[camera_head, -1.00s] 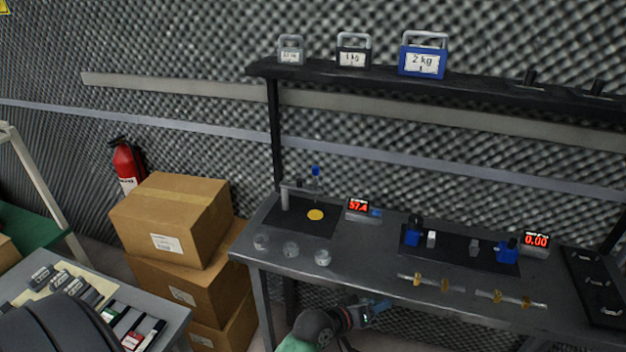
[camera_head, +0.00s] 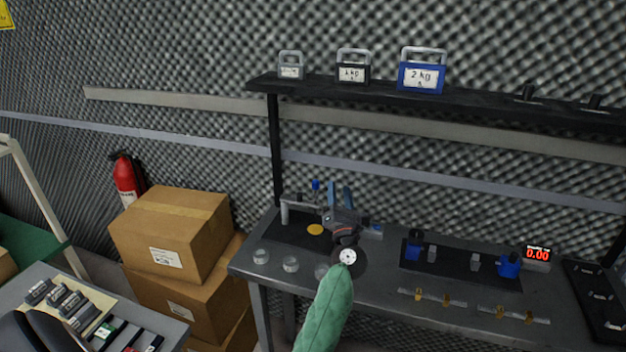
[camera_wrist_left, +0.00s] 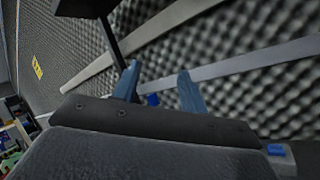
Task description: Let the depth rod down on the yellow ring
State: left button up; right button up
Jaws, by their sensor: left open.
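The depth rod with its blue knob (camera_head: 315,185) hangs from a grey stand (camera_head: 285,212) at the left of the bench. The yellow ring (camera_head: 316,229) lies flat on the dark base below it; I cannot tell the exact gap. My left gripper (camera_head: 339,186) is open and empty, just right of the knob, its blue fingers pointing up in the head view. In the left wrist view the open gripper (camera_wrist_left: 158,82) has a blue knob (camera_wrist_left: 152,99) showing beyond and between its fingers. The right gripper is not in view.
My left arm covers the left display and part of a clear disc. Other clear discs (camera_head: 290,264) lie along the bench front. Blue clamps (camera_head: 414,248) and a 0.00 display (camera_head: 537,253) stand to the right. A shelf (camera_head: 440,93) with weights runs above.

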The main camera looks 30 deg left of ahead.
aim_at(317, 182)
pick_arm(q)
jog(key=w+a+f+n+g, duration=0.1)
jog(key=a+n+g, duration=0.1)
jog(key=n+g, duration=0.1)
jog(key=w+a+f+n+g+y, duration=0.1)
jog(key=a+n+g, duration=0.1)
jog(key=n+g, duration=0.1)
jog(key=w+a+f+n+g, duration=0.1)
jog(key=a+n+g, duration=0.1)
jog(key=n, duration=0.3)
jog(key=shift+w+a+f+n+g, duration=0.1)
jog(key=shift+w+a+n+g, duration=0.15)
jog(key=shift+g, duration=0.45)
jog(key=shift+a, duration=0.2)
jog(key=p+x, duration=0.2)
jog(key=x, duration=0.3)
jog(key=shift+p, duration=0.35)
jog(key=shift+p+x, duration=0.4)
jog(key=shift+x, duration=0.75)
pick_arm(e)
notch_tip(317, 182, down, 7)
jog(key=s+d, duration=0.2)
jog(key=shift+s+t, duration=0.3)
pick_arm(q)
jog(key=shift+c, duration=0.2)
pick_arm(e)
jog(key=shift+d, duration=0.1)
pick_arm(q)
jog(key=c, duration=0.7)
